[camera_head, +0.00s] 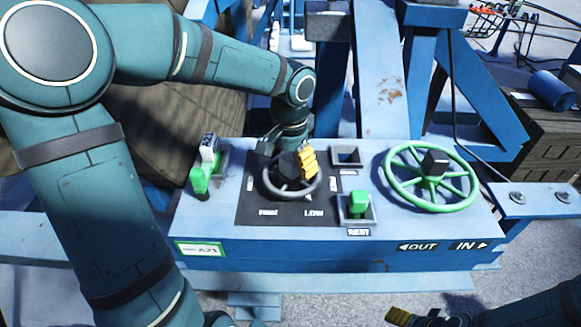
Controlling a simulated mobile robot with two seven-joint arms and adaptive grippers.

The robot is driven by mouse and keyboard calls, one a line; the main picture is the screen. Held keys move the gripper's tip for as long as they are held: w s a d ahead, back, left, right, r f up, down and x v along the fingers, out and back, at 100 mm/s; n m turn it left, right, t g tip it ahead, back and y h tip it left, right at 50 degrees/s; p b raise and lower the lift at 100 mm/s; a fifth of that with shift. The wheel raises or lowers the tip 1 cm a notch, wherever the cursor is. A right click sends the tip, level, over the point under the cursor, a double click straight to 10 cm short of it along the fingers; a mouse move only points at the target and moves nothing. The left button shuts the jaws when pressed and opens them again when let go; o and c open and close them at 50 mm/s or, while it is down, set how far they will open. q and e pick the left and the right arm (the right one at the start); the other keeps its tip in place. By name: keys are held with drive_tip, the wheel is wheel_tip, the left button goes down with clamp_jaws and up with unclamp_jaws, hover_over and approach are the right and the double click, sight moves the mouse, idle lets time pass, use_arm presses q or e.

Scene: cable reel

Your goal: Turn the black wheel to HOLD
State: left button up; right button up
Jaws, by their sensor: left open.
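The black wheel (291,196) is a dark ring on a dark square plate on the blue control box. My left gripper (301,162) reaches down over the wheel from behind, open, with a yellow finger pad at the ring's upper right. It hides part of the ring and hub, and I cannot tell whether it touches them. My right gripper (408,317) is at the bottom edge, partly cut off, away from the box; its opening is unclear.
A green spoked wheel (432,203) stands on the box's right side above OUT and IN labels. A green lever (358,204) marked REST is near the black wheel, and another green lever (200,180) is at the left. Blue frame beams (380,70) rise behind.

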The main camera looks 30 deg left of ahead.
use_arm(q)
drive_tip(key=shift+f, duration=0.65)
drive_tip(key=c, duration=1.3)
